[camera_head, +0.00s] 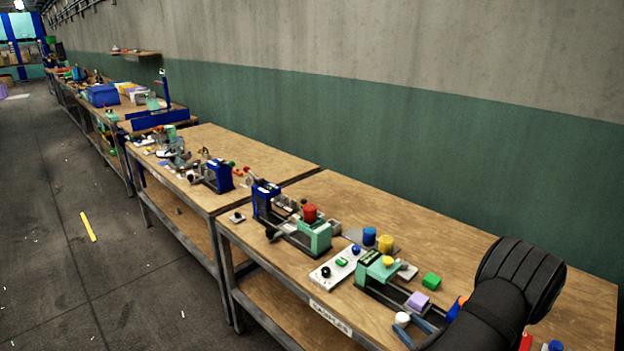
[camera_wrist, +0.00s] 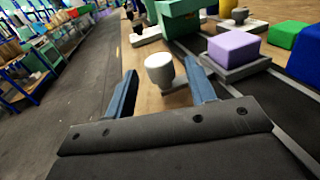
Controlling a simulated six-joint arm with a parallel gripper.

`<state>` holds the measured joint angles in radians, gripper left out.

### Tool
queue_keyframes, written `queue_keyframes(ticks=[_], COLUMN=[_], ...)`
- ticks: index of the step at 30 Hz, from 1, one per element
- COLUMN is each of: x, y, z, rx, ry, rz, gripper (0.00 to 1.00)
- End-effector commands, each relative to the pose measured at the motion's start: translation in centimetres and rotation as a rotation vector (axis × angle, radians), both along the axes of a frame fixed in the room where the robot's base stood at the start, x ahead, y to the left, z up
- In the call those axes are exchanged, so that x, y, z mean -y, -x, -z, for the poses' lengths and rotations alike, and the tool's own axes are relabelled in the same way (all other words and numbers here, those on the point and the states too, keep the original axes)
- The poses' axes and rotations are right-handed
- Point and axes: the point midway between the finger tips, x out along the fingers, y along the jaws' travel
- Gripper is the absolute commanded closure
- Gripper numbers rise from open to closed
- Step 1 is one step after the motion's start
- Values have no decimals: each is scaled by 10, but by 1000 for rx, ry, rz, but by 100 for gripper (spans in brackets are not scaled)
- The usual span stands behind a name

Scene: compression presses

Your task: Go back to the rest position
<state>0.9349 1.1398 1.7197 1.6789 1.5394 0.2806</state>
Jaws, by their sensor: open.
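My gripper (camera_wrist: 161,66) is open, its two blue-grey fingers spread apart with nothing held between them. In the head view my gripper (camera_head: 415,328) is low over the front edge of the nearest table, beside the near press. A white round piece (camera_wrist: 160,70) stands beyond the fingertips in the wrist view, apparently on a small grey base. It also shows in the head view (camera_head: 402,318). The near green press (camera_head: 376,268) has a purple block (camera_head: 418,301) at its near end.
A second press (camera_head: 315,236) with a red cylinder (camera_head: 310,213) stands farther along the table (camera_head: 340,195). Blue (camera_head: 369,236) and yellow (camera_head: 386,243) cylinders, a green block (camera_head: 431,281) and a white button panel (camera_head: 336,267) are close by. Open floor (camera_head: 150,290) lies left.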

Motion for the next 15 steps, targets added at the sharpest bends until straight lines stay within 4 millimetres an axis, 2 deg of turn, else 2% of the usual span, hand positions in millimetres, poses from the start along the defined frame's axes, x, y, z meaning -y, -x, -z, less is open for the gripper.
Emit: queue_keyframes(ticks=[6,15], x=[-12,-16], y=[-21,-27], z=[0,0], rx=[0,0], ry=[0,0], rz=[-2,0], gripper=[50,50])
